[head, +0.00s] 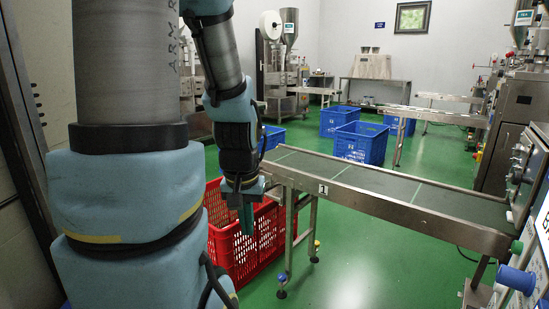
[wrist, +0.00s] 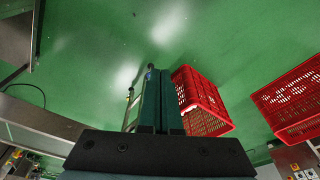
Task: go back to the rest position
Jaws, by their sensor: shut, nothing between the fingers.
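My gripper (head: 246,228) hangs from my blue-padded arm and points down at the near end of the conveyor, in front of the red crates in the head view. In the wrist view its dark green fingers (wrist: 152,72) lie together, with nothing visible between them. One red crate (head: 225,250) stands on the floor behind and below the gripper. It also shows just right of the fingers in the wrist view (wrist: 202,100), apart from them. A second red crate (wrist: 290,97) is at the right edge of that view.
A conveyor (head: 400,206) with a dark belt runs right from beside the gripper to a steel machine (head: 515,115). Several blue crates, including one blue crate (head: 361,143), stand behind it. The green floor (head: 350,265) in front of the conveyor is clear.

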